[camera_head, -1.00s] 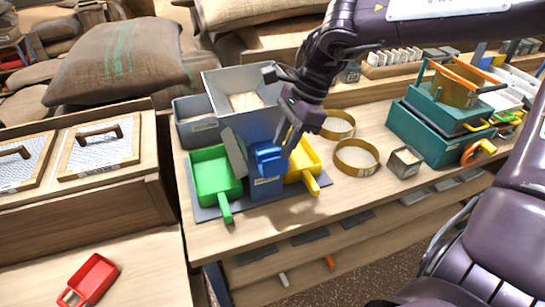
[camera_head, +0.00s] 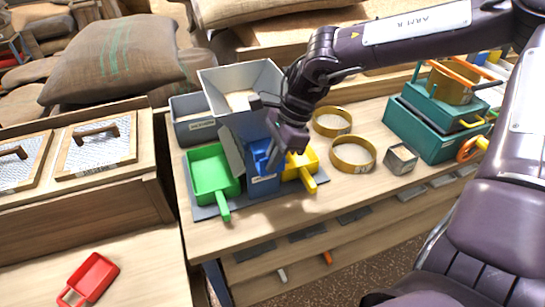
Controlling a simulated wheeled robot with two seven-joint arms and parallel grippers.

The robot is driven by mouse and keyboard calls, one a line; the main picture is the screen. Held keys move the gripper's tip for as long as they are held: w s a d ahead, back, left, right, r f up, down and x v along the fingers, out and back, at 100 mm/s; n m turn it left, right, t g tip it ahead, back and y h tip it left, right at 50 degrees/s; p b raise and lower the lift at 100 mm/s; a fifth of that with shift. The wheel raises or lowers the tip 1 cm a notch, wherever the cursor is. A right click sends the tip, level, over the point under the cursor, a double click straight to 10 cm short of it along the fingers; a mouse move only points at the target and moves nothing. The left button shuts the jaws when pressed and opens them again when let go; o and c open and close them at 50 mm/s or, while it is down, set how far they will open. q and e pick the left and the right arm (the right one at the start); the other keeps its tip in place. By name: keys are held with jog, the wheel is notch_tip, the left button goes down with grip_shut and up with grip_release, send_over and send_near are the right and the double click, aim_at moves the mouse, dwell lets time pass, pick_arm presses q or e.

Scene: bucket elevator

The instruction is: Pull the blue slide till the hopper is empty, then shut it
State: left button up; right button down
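The grey hopper (camera_head: 243,84) stands on the table with some pale material visible inside it. Below its front is a blue housing (camera_head: 262,186) with the blue slide (camera_head: 262,158) at its top. My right gripper (camera_head: 281,152) reaches down from the upper right and is right at the blue slide. Its fingers are small and partly hidden, so I cannot tell whether they grip the slide. A green scoop-like tray (camera_head: 212,174) lies left of the housing and a yellow one (camera_head: 302,165) lies right of it. My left gripper is not in view.
Two brass rings (camera_head: 353,154) and a small grey box (camera_head: 401,159) stand to the right. A teal machine (camera_head: 440,125) stands further right. A grey bin (camera_head: 192,119) is left of the hopper. A red scoop (camera_head: 90,280) lies at the lower left.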

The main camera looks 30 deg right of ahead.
jog(key=s, duration=0.2)
jog(key=s+a, duration=0.1)
jog(key=s, duration=0.1)
jog(key=shift+s, duration=0.3)
dwell(0.3)
jog(key=c, duration=1.6)
grip_release()
jog(key=shift+s+a, duration=0.1)
jog(key=shift+s, duration=0.1)
jog(key=shift+w+r, duration=0.1)
jog(key=shift+w, duration=0.05)
